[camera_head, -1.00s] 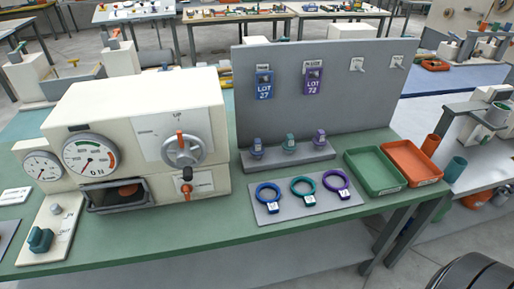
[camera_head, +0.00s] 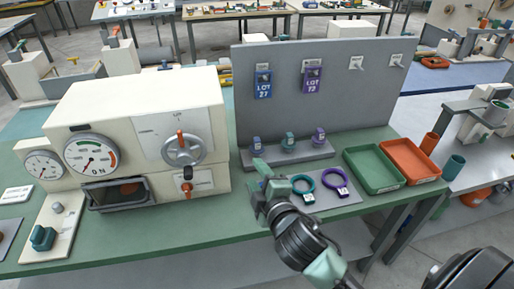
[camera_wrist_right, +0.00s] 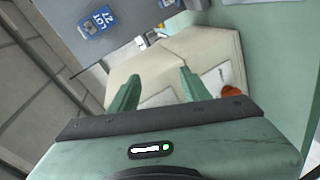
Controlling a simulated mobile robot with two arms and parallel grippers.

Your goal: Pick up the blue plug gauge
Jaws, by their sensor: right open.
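The blue plug gauge (camera_head: 257,145) stands at the left end of a grey stand (camera_head: 290,158) at the foot of the upright panel. A teal plug gauge (camera_head: 290,140) and a purple plug gauge (camera_head: 319,136) stand to its right. My right gripper (camera_head: 268,173) is open and empty, in front of and slightly below the blue plug gauge in the head view, apart from it. Its two spread fingers also show in the right wrist view (camera_wrist_right: 157,85), where I cannot make out the blue plug gauge. My left gripper is not in view.
A cream machine (camera_head: 140,110) with dials and an orange-handled wheel stands left. A grey mat holds a teal ring (camera_head: 303,184) and a purple ring (camera_head: 335,183). Green (camera_head: 374,182) and orange (camera_head: 412,172) trays lie right. LOT 27 (camera_head: 263,84) and LOT 72 (camera_head: 312,81) tags hang behind.

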